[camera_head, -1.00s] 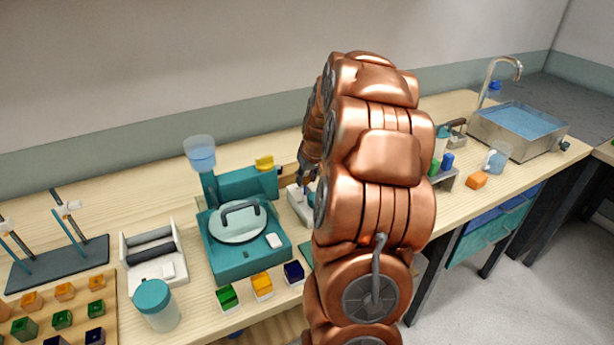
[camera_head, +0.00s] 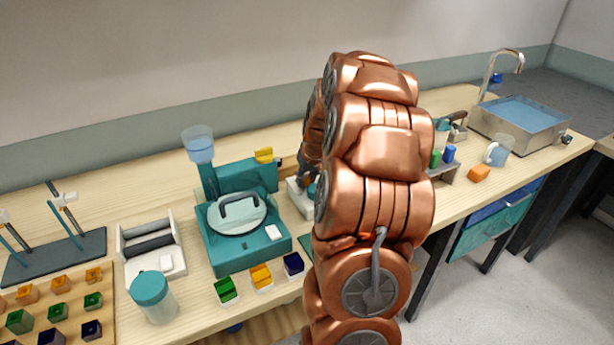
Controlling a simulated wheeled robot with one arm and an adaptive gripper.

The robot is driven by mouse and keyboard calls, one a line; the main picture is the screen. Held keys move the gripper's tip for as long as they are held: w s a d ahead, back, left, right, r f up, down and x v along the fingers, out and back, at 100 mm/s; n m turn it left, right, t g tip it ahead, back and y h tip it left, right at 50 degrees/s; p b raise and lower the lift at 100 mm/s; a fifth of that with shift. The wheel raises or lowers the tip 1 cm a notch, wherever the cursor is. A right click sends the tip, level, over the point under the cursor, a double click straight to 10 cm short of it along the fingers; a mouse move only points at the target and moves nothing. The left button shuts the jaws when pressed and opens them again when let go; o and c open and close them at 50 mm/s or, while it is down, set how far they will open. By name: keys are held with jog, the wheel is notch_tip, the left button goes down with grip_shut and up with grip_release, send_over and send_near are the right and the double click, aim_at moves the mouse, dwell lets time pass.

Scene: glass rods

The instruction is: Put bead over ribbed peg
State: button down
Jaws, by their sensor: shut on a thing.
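My gripper (camera_head: 303,180) shows only in part, as a dark shape at the left edge of my copper arm. It is low over a small white device (camera_head: 298,200) on the bench, just right of the teal machine. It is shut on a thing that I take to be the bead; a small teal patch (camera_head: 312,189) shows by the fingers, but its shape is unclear. I cannot make out the ribbed peg; my arm hides much of that area.
The teal machine (camera_head: 242,254) with a round lid stands left of my gripper. Small green, orange and blue blocks (camera_head: 261,277) line the front edge. A teal-lidded jar (camera_head: 152,297) and white roller stand (camera_head: 148,251) are left. A clear mug (camera_head: 498,151) and sink (camera_head: 519,129) are right.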

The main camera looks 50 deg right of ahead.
jog(key=shift+f, duration=0.3)
jog(key=c, duration=0.8)
grip_release()
jog(key=shift+r, duration=0.15)
jog(key=v, duration=1.1)
jog(key=shift+s+a+r, duration=0.1)
jog(key=shift+s+r, duration=0.1)
jog(key=shift+r, duration=0.15)
